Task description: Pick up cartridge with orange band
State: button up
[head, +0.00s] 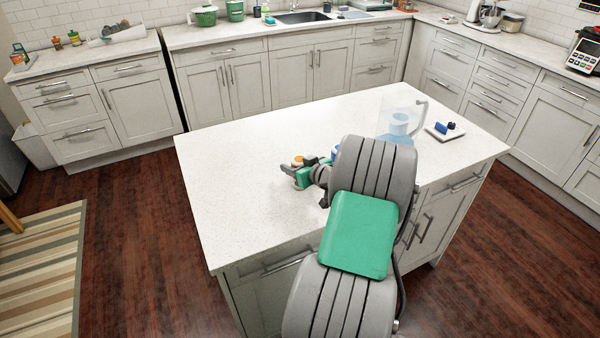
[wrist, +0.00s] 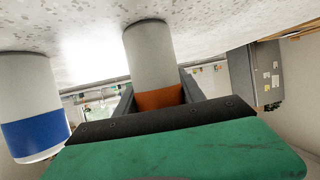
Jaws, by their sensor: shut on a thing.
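The cartridge with orange band (wrist: 152,55) is a pale cylinder between the fingers of my gripper (wrist: 158,95) in the wrist view. The fingers are shut on it around the orange band, and the dark gripper body hides its near end. Its far end is at or close to the counter surface; I cannot tell whether they touch. In the head view a bit of orange (head: 297,160) shows at my gripper (head: 303,174), over the island. A similar cartridge with a blue band (wrist: 32,135) stands to the left in the wrist view, apart from the fingers.
The white island top (head: 240,165) is clear on its left. A clear pitcher (head: 400,118) stands toward the back right, beside a small white tray (head: 436,135) with dark blue items. My arm hides part of the island top.

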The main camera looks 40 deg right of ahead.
jog(key=c, duration=0.4)
jog(key=shift+r, duration=0.1)
